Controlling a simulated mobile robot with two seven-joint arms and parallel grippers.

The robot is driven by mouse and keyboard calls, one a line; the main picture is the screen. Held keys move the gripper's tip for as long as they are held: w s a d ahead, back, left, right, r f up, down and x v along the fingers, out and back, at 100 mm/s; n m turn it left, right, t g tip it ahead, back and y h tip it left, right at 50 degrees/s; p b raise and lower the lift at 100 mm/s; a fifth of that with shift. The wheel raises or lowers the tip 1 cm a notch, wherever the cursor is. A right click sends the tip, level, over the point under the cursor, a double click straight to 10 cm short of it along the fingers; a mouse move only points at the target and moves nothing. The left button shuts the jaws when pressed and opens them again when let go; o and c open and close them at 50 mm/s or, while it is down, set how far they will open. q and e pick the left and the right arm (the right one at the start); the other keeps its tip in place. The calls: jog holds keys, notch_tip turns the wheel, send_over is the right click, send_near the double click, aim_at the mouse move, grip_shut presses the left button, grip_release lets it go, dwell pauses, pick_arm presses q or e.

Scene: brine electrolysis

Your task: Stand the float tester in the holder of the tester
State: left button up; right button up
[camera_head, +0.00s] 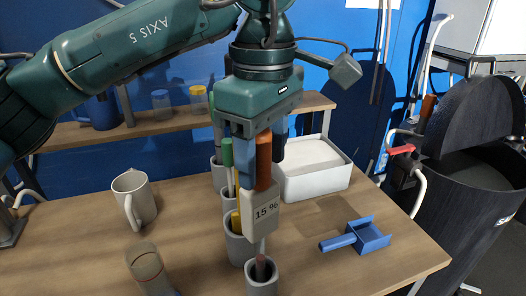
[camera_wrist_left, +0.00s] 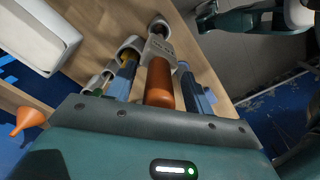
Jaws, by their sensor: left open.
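The float tester has an orange-brown grip (camera_head: 263,165), which also shows in the left wrist view (camera_wrist_left: 160,85), and a pale "15 %" plate (camera_head: 264,214) below it. A thin stem runs down from the plate towards the front grey cup-shaped holder (camera_head: 262,285), where a reddish-brown end shows inside the rim. The tester looks nearly upright; whether its end touches the holder's bottom is hidden. My left gripper (camera_head: 264,150) is open, its blue fingers on either side of the orange-brown grip (camera_wrist_left: 160,90). My right gripper is not in view.
More grey holders (camera_head: 240,250) with green- and yellow-topped tools stand in a row close behind. A white mug (camera_head: 134,197) and a clear cylinder (camera_head: 148,270) stand left. A white box (camera_head: 315,182) and a blue scoop (camera_head: 358,238) are right. Bare tabletop lies around the scoop.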

pick_arm(q)
notch_tip(320, 180, up, 13)
jog(key=shift+r+p, duration=0.1)
jog(key=shift+p, duration=1.05)
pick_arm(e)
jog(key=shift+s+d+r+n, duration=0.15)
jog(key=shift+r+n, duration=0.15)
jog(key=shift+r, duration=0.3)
